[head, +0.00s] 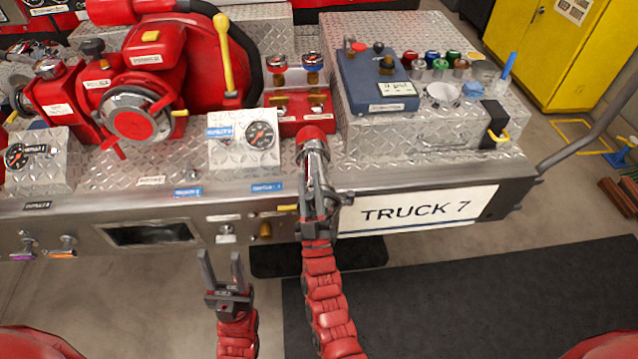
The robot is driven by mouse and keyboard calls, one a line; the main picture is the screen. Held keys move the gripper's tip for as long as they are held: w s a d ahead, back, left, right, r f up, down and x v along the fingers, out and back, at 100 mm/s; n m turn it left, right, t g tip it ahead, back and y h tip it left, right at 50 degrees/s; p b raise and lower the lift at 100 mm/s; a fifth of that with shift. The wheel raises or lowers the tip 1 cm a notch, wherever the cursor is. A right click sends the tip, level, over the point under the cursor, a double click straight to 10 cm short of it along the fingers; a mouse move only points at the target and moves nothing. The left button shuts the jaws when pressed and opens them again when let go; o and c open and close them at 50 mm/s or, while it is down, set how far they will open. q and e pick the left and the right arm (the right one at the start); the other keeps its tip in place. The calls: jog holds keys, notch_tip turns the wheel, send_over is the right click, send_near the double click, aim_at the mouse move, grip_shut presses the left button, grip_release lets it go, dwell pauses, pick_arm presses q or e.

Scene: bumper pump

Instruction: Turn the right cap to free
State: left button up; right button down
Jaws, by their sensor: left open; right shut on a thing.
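A silver cap (314,147) sits at the front end of a short red fitting (312,132) above the truck's front edge, right of the pressure gauge. My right gripper (317,182) reaches up from below and is shut on this cap. Its fingers hide the cap's lower part, and I cannot tell how far the cap is turned. My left gripper (221,271) is open and empty, with its fingers pointing up. It is low in front of the truck, to the left of my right arm and apart from everything.
The red pump (150,82) with a large front cap (137,118) stands on the left of the diamond-plate deck. A gauge block (243,147) is close left of my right gripper. The TRUCK 7 sign (415,210) is to its right. A blue box (377,84) stands behind right.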

jog(key=shift+s+a+f+n+g+y+b, duration=0.1)
jog(key=shift+a+f+n+g+y+b, duration=0.3)
jog(key=shift+n+y, duration=0.9)
jog(key=shift+s+a+f+n+g+y+b, duration=0.15)
jog(key=shift+a+n+g+y, duration=0.55)
jog(key=shift+n, duration=1.15)
jog(key=shift+w+a+f+n+g+y+b, duration=0.1)
jog(key=shift+a+f+n+g+y+b, duration=0.25)
jog(key=shift+n+y, duration=1)
jog(key=shift+a+n, duration=0.1)
jog(key=shift+n, duration=0.2)
jog(key=c, duration=0.7)
grip_release()
jog(key=shift+s+h, duration=0.1)
jog(key=shift+h, duration=0.15)
jog(key=b+v, duration=0.3)
jog(key=v, duration=1.4)
jog(key=shift+s+f, duration=0.1)
jog(key=shift+f, duration=0.05)
